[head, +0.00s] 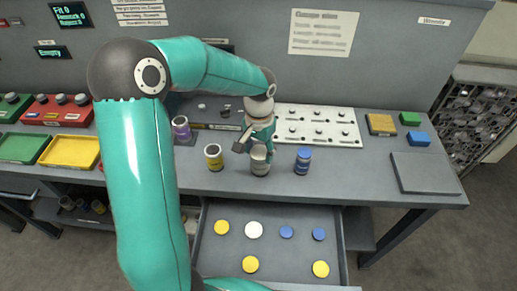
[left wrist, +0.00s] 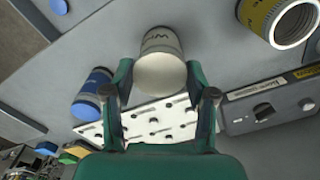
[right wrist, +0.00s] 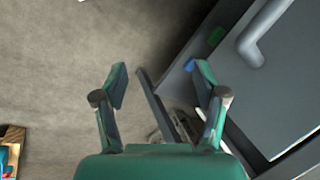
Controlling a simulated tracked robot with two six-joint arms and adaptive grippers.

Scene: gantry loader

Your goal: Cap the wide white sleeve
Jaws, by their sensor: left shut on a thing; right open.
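The wide white sleeve (head: 260,164) stands upright on the bench below my left gripper (head: 257,147). In the left wrist view the sleeve (left wrist: 160,40) shows its lettered side, and a smooth cream-white cap (left wrist: 160,76) covers its near end. My left gripper (left wrist: 160,80) is shut on this cap, a finger on each side. The cap is at the sleeve's top; I cannot tell whether it is fully seated. Another white cap (head: 254,230) lies in the open drawer (head: 210,250). My right gripper (right wrist: 162,80) is open and empty, above the floor beside furniture.
A yellow sleeve (head: 213,158) with an open threaded end stands left of the white one, a blue sleeve (head: 303,160) right. A purple sleeve (head: 181,128) stands farther left. Behind is a pale pegged board (head: 335,141). The drawer also holds yellow caps (head: 222,227) and blue caps (head: 287,232).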

